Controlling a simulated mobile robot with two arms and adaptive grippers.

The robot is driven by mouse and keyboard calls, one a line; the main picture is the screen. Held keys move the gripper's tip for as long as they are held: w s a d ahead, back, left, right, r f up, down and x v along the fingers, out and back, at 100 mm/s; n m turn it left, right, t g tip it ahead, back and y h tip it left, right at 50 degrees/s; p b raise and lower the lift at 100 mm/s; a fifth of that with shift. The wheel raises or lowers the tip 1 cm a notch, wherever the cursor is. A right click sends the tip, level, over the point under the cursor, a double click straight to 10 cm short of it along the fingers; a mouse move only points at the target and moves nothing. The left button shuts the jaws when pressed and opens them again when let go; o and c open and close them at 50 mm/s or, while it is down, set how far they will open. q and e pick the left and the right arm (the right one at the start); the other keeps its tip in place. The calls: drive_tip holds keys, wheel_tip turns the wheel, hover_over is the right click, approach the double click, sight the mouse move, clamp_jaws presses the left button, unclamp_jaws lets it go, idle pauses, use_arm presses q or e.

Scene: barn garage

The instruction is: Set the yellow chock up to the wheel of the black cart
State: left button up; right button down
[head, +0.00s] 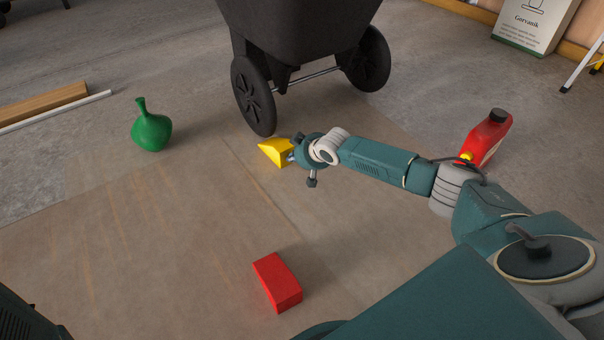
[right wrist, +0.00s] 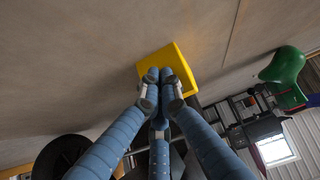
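The yellow chock (head: 273,151) is a wedge on the brown floor covering, just in front of the left wheel (head: 254,97) of the black cart (head: 297,28). Its thin end points left. I cannot tell whether it touches the wheel. My right gripper (head: 296,153) is at the chock's right side. In the right wrist view the fingers (right wrist: 160,78) lie close together in front of the chock (right wrist: 185,72). They look shut with nothing between them, and contact is hard to tell. My left gripper is not in view.
A red block (head: 277,283) lies nearer to me. A green vase-shaped object (head: 151,130) stands left. A red can (head: 487,138) stands right, beyond my right arm. A plank (head: 45,104) lies far left. The covering between block and vase is clear.

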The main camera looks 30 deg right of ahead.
drive_tip(key=shift+w+a+b, duration=0.1)
drive_tip(key=shift+w+b, duration=0.2)
drive_tip(key=shift+w, duration=0.6)
drive_tip(key=shift+s+r+p, duration=0.5)
drive_tip(key=shift+s+p, duration=0.05)
drive_tip(key=shift+p, duration=0.55)
drive_tip(key=s+r+p, duration=0.1)
drive_tip(key=p, duration=0.2)
drive_tip(key=s+r+p, duration=0.1)
drive_tip(key=s+p, duration=0.1)
drive_tip(key=p, duration=0.1)
drive_tip(key=shift+s+d, duration=0.15)
drive_tip(key=shift+d, duration=0.05)
drive_tip(key=shift+s+r+p, duration=0.1)
drive_tip(key=shift+s+p, duration=0.2)
drive_tip(key=shift+p, duration=0.2)
drive_tip(key=shift+s, duration=0.1)
